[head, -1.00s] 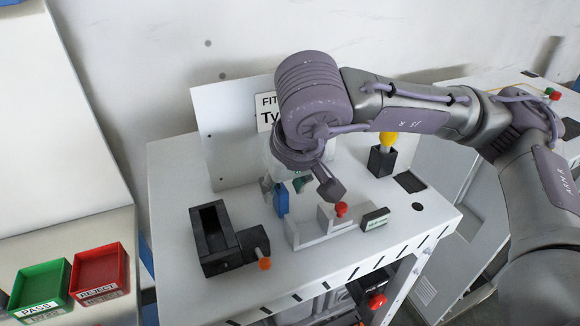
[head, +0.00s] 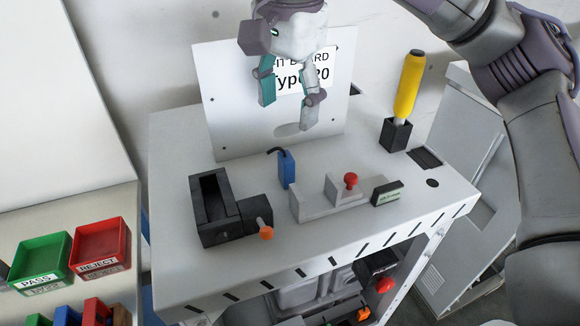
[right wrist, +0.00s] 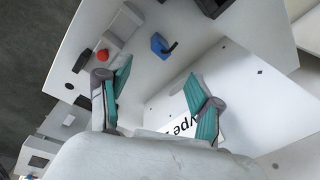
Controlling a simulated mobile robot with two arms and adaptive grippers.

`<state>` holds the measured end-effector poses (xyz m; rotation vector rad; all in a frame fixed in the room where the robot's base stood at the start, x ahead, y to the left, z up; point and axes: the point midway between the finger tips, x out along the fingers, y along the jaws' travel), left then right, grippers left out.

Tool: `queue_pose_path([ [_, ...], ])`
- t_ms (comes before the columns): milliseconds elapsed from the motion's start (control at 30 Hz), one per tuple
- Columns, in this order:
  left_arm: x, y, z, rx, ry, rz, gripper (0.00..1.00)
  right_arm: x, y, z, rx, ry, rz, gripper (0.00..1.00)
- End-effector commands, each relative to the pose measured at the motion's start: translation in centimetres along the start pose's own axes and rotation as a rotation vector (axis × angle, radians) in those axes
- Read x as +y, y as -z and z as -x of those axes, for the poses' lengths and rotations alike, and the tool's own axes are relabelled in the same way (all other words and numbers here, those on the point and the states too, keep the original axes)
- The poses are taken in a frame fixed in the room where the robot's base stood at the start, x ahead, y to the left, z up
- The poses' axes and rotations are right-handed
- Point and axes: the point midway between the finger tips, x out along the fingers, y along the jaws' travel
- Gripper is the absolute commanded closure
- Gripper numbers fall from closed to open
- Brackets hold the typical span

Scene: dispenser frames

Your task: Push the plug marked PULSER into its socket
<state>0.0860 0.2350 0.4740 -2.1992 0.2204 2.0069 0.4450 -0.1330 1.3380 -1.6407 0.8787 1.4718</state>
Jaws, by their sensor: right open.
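A small blue plug (head: 287,169) with a short black cable at its top stands upright on the white bench top. It also shows in the right wrist view (right wrist: 159,46). No marking is readable on it, and its lower end and any socket under it cannot be made out. My right gripper (head: 287,108) is open and empty above and behind the blue plug, in front of the upright board. In the right wrist view, the spread teal fingers (right wrist: 158,72) have the plug beyond their tips, apart from them. My left gripper is out of view.
A black slotted block (head: 215,207) with an orange knob stands at left. A grey fixture (head: 325,202) with a red knob and a small labelled black box (head: 387,192) stand at right. A yellow-handled tool (head: 408,85) stands in a holder. The upright board (head: 225,115) closes the back.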

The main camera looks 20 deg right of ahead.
Motion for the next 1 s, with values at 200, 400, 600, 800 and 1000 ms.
queue_pose_path([
  [200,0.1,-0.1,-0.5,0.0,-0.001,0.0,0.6,-1.3,0.1,0.2,-0.035,-0.085,-0.402,0.35],
  [400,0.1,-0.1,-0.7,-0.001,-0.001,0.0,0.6,-1.2,0.1,-1.6,-0.038,-0.107,-0.472,0.35],
  [600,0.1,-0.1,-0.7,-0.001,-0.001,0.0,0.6,-0.8,-0.2,-5.5,-0.039,-0.106,-0.47,0.35],
  [800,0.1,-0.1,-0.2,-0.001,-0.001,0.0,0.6,-0.7,-0.2,-7.9,-0.037,-0.1,-0.471,0.35],
  [1000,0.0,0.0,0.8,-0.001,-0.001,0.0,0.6,-0.7,-0.2,-9.2,-0.036,-0.102,-0.471,0.35],
])
